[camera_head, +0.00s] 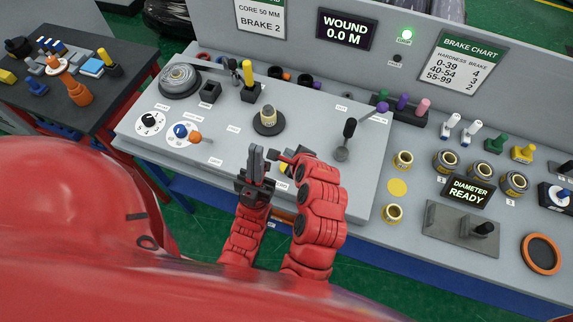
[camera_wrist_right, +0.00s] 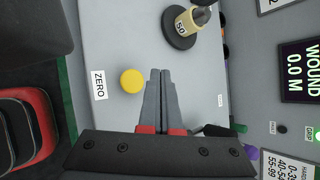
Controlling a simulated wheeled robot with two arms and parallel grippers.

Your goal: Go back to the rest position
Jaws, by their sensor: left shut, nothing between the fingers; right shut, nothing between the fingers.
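My left gripper (camera_head: 257,160) is shut and empty, pointing up over the front of the grey panel. My right gripper (camera_head: 277,156) is just right of it, also shut and empty; its arm hides part of the panel's front edge. In the right wrist view the right gripper (camera_wrist_right: 160,78) has its fingers together beside a yellow button (camera_wrist_right: 132,81) labelled ZERO. I cannot tell how high the fingertips are above the panel.
A display (camera_head: 345,30) reads WOUND 0.0 M. A dark side table (camera_head: 85,105) with small parts is at left.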

